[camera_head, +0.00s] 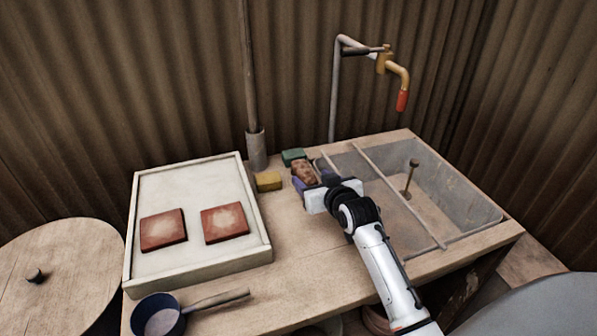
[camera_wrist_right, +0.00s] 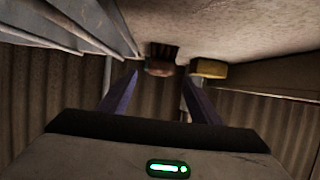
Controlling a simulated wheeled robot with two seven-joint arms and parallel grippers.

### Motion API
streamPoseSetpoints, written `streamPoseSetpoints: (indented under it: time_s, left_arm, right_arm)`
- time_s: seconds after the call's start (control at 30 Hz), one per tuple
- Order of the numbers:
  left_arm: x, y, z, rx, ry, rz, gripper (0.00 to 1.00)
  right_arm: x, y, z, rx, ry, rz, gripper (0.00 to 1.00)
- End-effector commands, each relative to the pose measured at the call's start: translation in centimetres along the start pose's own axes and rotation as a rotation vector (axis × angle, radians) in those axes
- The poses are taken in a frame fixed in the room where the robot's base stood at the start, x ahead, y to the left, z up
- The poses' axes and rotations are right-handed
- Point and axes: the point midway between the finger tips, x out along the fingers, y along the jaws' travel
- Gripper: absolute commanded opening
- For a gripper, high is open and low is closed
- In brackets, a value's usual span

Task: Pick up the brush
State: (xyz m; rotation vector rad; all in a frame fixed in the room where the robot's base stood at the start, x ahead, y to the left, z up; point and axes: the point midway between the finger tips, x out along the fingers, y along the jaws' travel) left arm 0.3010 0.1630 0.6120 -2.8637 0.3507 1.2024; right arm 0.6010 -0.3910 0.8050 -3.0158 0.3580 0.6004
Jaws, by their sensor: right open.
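The brush (camera_head: 304,173) has a reddish-brown body and sits on the wooden table beside the sink, partly hidden by my right gripper. In the right wrist view the brush (camera_wrist_right: 160,68) shows its brown body with dark bristles against the table top. My right gripper (camera_head: 306,182) is open, with its purple fingers at the brush. In the wrist view the brush appears between the two fingertips (camera_wrist_right: 159,76); I cannot tell whether they touch it. My left gripper is not in view.
A yellow block (camera_head: 268,181) and a green block (camera_head: 293,156) lie close to the brush. A white tray (camera_head: 190,183) with two red tiles stands left. A sink (camera_head: 468,205) with a tap (camera_head: 397,75) is right. A blue pan (camera_head: 145,308) sits at the front left.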

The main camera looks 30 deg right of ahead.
Motion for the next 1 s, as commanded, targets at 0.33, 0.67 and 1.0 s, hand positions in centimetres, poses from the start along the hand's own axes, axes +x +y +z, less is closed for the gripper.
streamPoseSetpoints:
  time_s: [0.33, 0.67, 1.0]
  left_arm:
    - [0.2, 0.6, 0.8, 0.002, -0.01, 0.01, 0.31]
    - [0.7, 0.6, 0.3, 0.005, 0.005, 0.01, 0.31]
    - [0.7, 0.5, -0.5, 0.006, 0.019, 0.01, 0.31]
  right_arm:
    - [3.4, 0.0, 0.0, 0.001, 0.001, 0.0, 0.58]
    - [7.3, 0.0, 0.2, 0.0, 0.0, 0.0, 0.58]
    - [7.5, -0.1, 0.1, 0.0, 0.001, 0.0, 0.48]
